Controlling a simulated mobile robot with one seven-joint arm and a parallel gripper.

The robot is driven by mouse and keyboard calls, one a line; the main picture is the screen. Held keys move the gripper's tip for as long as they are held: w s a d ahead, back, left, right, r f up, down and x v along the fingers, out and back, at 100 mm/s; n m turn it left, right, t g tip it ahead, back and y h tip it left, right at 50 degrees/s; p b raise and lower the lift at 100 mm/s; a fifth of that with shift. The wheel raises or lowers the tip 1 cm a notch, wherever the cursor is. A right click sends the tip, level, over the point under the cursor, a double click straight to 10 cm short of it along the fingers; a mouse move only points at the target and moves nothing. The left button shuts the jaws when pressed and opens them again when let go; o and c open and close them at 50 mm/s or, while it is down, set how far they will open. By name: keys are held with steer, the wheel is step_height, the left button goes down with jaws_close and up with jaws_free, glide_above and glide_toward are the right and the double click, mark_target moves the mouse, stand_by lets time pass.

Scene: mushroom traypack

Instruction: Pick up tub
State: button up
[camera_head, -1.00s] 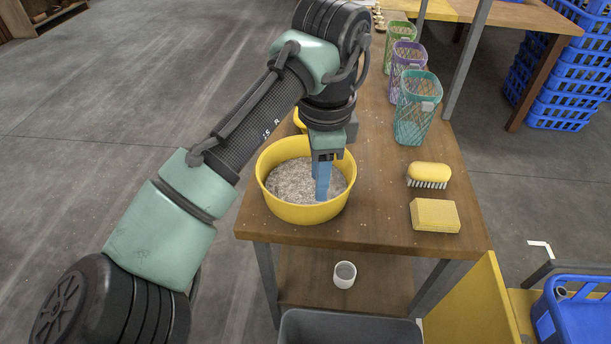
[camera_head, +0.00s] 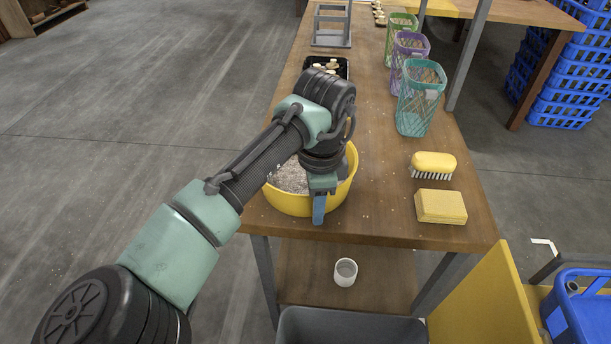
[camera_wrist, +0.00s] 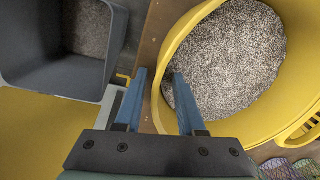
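The tub, a round yellow bowl (camera_head: 290,204) filled with grey granular material, stands at the near left of the wooden table. In the wrist view the tub (camera_wrist: 178,36) fills the upper right. My gripper (camera_head: 319,218) is at the tub's near rim, pointing down. In the wrist view its two blue fingers (camera_wrist: 159,72) are apart, one on each side of the rim wall, with nothing visibly clamped. I cannot tell whether either finger touches the wall. My arm hides part of the tub in the head view.
A yellow brush (camera_head: 433,163), a yellow sponge block (camera_head: 440,206) and mesh baskets (camera_head: 418,110) line the table's right side. A black tray (camera_head: 312,62) lies behind my arm. A grey bin (camera_head: 350,328) stands below the near edge; a white cup (camera_head: 345,273) is on the lower shelf.

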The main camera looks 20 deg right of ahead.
steer(key=shift+c, duration=0.3)
jaws_close()
stand_by(1.1)
